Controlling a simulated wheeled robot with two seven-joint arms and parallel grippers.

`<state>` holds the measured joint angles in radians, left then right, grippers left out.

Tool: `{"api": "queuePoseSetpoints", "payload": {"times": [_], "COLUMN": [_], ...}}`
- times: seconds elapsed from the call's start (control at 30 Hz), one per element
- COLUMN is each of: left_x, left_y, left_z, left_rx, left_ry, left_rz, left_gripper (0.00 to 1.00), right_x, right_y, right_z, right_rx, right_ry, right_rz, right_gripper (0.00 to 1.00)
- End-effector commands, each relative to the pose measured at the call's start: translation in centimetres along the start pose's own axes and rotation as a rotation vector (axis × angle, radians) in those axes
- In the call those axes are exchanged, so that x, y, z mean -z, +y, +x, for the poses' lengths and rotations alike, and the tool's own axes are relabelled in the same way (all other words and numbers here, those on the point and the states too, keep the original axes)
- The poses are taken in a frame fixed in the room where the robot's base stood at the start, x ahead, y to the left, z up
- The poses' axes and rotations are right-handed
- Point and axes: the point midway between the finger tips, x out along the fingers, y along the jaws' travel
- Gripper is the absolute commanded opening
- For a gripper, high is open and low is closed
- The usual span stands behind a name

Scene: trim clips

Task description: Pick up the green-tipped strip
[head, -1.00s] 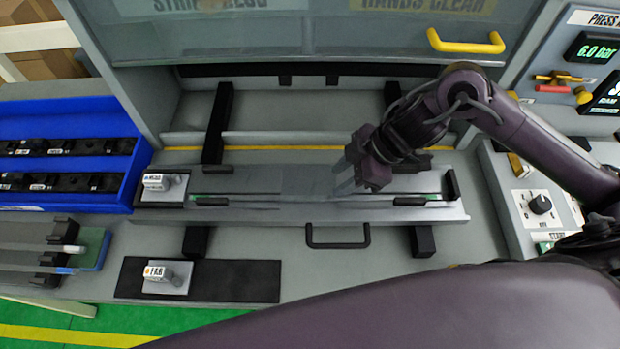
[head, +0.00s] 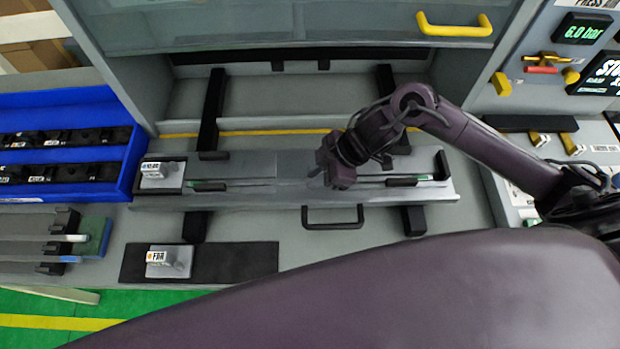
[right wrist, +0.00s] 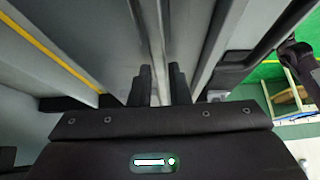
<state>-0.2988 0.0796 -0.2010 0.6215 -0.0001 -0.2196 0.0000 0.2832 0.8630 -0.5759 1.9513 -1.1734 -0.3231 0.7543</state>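The green-tipped strip (head: 262,184) lies lengthwise in the long grey fixture (head: 300,203), with a green tip near each end. Black clips hold it close to both ends. My right gripper (head: 316,173) is over the middle of the strip, pointing down at it. In the right wrist view, the two dark fingers of my right gripper (right wrist: 161,85) stand apart with a gap between them. A thin pale line, seemingly the strip, runs through that gap; I cannot tell whether the fingers touch it. My left gripper is not in view.
A blue bin (head: 65,97) of black clips stands at left, above a rack of strips (head: 35,248). A grey block (head: 168,262) sits on a black mat (head: 240,262). A raised panel with a yellow handle (head: 455,26) is behind. A control panel is at right.

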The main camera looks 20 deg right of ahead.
Motion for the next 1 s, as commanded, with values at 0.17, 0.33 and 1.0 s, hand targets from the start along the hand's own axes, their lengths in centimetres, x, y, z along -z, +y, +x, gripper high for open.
{"api": "queuePoseSetpoints", "payload": {"times": [0.17,0.33,1.0], "left_x": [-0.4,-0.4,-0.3], "left_y": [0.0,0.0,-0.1], "left_z": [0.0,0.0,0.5], "left_rx": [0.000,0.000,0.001], "left_ry": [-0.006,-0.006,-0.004], "left_rz": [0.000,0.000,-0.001], "left_gripper": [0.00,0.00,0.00], "right_x": [0.0,0.0,5.0], "right_y": [0.0,0.0,0.2], "right_z": [0.0,0.0,-7.8], "right_rx": [0.000,0.000,-0.009], "right_ry": [0.000,0.000,0.002], "right_rz": [0.000,0.000,-0.010], "right_gripper": [0.00,0.00,0.00]}}
